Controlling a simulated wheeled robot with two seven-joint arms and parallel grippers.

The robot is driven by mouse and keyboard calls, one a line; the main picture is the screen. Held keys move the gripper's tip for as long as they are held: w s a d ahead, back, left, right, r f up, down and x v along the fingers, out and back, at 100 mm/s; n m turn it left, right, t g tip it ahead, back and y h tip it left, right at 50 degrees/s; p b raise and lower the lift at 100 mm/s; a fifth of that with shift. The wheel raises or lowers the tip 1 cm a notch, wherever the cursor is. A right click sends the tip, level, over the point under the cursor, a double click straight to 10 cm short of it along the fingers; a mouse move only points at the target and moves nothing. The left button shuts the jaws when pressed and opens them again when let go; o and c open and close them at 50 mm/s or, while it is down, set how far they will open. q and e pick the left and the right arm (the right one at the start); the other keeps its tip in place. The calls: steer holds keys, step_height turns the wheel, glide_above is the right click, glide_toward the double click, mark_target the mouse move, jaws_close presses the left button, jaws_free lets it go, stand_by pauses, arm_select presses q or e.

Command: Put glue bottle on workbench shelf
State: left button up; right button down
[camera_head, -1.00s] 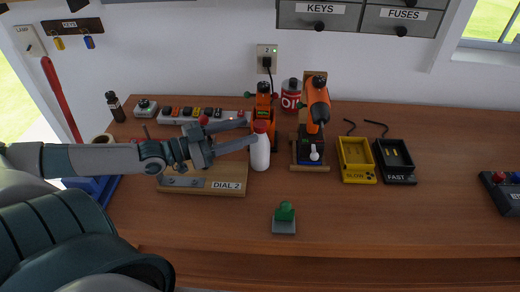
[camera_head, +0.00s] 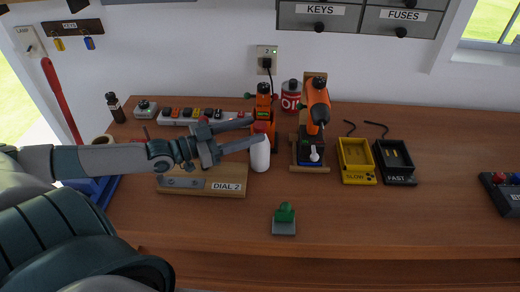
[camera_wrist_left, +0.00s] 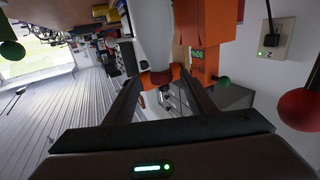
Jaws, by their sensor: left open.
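The glue bottle (camera_head: 260,155), white with a red cap, stands upright on the workbench (camera_head: 400,230), left of the orange drill-like tool. My left gripper (camera_head: 252,129) comes in from the left, open, with its fingertips at the bottle's cap end. In the left wrist view the bottle (camera_wrist_left: 152,30) appears upside down, its red-orange cap (camera_wrist_left: 157,78) between the fingers (camera_wrist_left: 158,85). I cannot tell whether the fingers touch it. No shelf is clearly identifiable; my right gripper is out of view.
An orange device (camera_head: 263,100) stands close behind the bottle, and an orange drill-like tool (camera_head: 317,105) to its right. A wooden DIAL 2 board (camera_head: 200,188) lies below my arm. Yellow (camera_head: 357,172) and black trays (camera_head: 396,176) are right.

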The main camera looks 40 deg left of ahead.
mark_target(260, 125)
arm_select(q)
steer(key=shift+p+x, duration=0.4)
steer(key=shift+x, duration=1.5)
steer(key=shift+f, duration=0.1)
steer(key=shift+c, duration=0.2)
steer(key=shift+a, duration=0.1)
jaws_close()
